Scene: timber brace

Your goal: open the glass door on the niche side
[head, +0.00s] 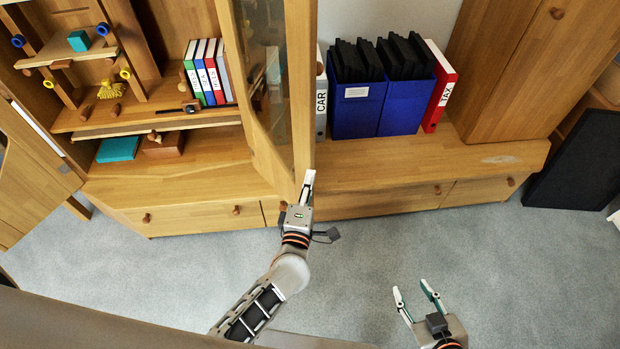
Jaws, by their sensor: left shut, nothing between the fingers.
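The glass door (302,90) has a wooden frame around a clear pane and stands out from the cabinet at an angle, between the shelves on the left and the binder shelf on the right. My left gripper (308,182) is shut and empty, with its fingertips at the lower end of the door's front edge. I cannot tell whether they touch it. A knob on the door is not clearly visible. My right gripper (416,291) is open and empty over the carpet, well away from the cabinet.
Blue file boxes (354,108) and a red binder (438,88) stand right of the door. Small binders (207,72) and toys fill the left shelves. Drawers (195,216) run below. A closed wooden cabinet (515,70) and a dark panel (580,165) stand at right. The carpet (480,240) is clear.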

